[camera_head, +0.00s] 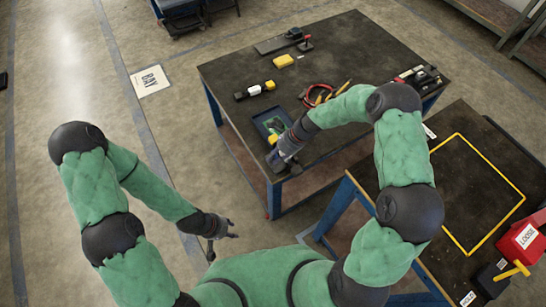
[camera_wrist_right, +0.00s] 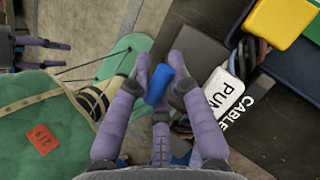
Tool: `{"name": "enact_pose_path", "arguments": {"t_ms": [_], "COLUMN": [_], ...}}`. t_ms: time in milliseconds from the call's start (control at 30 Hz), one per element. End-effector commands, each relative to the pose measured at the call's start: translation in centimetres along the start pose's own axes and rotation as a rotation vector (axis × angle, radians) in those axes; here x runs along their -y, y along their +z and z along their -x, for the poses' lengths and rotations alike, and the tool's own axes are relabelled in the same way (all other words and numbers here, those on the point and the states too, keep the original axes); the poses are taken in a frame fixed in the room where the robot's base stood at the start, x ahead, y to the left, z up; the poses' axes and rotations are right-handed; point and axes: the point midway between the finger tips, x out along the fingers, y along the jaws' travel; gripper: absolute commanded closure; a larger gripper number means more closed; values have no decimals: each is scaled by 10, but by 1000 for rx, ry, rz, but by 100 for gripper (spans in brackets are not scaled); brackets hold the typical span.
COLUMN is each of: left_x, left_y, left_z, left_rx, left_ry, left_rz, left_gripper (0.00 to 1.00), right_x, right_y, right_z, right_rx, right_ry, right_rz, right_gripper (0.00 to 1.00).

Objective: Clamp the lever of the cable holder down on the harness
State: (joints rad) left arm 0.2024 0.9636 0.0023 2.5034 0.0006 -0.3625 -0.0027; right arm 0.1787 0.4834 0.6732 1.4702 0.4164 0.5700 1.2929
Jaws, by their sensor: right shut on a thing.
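In the right wrist view, the purple fingers of my right gripper (camera_wrist_right: 160,78) are closed around a small blue piece (camera_wrist_right: 171,86), which looks like the lever of the cable holder. The rest of the holder is mostly hidden by the fingers. Dark and bluish strands (camera_wrist_right: 259,52), possibly the harness, run beside a white block (camera_wrist_right: 223,92) with black lettering. In the head view, my right gripper (camera_head: 277,161) is at the near corner of the dark work table (camera_head: 345,50). My left gripper (camera_head: 226,240) is open and empty, left of the table and apart from it.
A blue tray (camera_head: 262,127) lies just beyond my right gripper. A second table with a yellow outline (camera_head: 460,135) stands right; a red box (camera_head: 522,241) is there.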

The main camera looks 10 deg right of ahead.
Motion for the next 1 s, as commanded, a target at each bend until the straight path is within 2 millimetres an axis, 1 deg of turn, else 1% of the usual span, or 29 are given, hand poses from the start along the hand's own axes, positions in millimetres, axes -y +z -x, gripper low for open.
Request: {"name": "enact_pose_path", "arguments": {"t_ms": [33,333,500,767,800,900,1000], "left_x": [2,3,3,3,3,3,3], "left_y": [0,0,0,0,0,0,0], "left_z": [-5,-9,-9,-9,-9,-9,-9], "left_rx": [0,0,0,0,0,0,0], "left_ry": [0,0,0,0,0,0,0], "left_rz": [0,0,0,0,0,0,0], "left_gripper": [60,60,60,60,60,60,60], "right_x": [6,12,14,14,14,14,13], "right_y": [-4,-11,-11,-11,-11,-11,-11], "right_z": [0,3,5,6,6,6,5], "right_rx": [35,214,247,247,247,247,247], "right_ry": [10,118,135,133,132,133,137], "right_rz": [-12,-53,-59,-58,-58,-58,-59], "right_gripper": [100,100,100,100,75,50,50]}}
